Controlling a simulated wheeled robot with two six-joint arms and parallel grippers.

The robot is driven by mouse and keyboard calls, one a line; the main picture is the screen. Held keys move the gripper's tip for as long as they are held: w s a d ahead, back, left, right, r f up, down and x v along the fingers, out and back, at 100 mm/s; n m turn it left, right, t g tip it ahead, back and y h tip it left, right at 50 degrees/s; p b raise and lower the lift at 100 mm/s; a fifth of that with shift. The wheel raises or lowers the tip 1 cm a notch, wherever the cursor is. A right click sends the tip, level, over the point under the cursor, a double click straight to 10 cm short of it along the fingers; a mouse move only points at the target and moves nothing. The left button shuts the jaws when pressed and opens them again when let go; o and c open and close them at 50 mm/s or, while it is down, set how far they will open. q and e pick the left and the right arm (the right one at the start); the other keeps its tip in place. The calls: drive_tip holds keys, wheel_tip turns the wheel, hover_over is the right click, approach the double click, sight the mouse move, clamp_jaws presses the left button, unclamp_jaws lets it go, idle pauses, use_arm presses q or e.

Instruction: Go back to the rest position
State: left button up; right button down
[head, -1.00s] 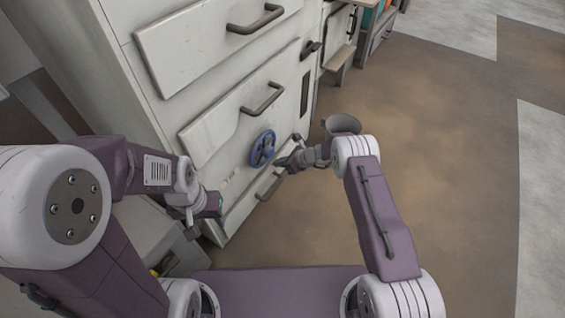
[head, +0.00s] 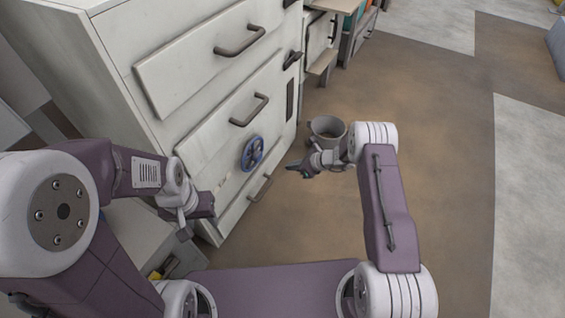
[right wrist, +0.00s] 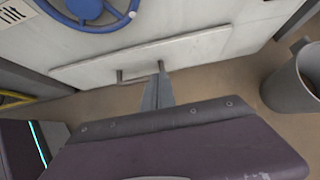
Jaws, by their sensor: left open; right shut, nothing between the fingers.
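My right gripper (head: 295,168) is shut and empty in the head view. It points left toward the white machine (head: 150,60) and stands apart from its front. In the right wrist view its closed fingers (right wrist: 157,92) show in front of the low handled panel (right wrist: 150,57). My left gripper (head: 196,222) is at the left, close to the machine's near side. Its fingers are small and partly hidden by my arm in the head view, and it is open.
A blue handwheel (head: 252,153) and several dark handles (head: 240,42) stick out of the machine's front. A grey bucket (head: 327,130) stands on the floor beyond my right gripper. The brown floor (head: 450,150) to the right is clear.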

drive_tip(key=shift+s+d+r, duration=0.15)
drive_tip(key=shift+d, duration=0.05)
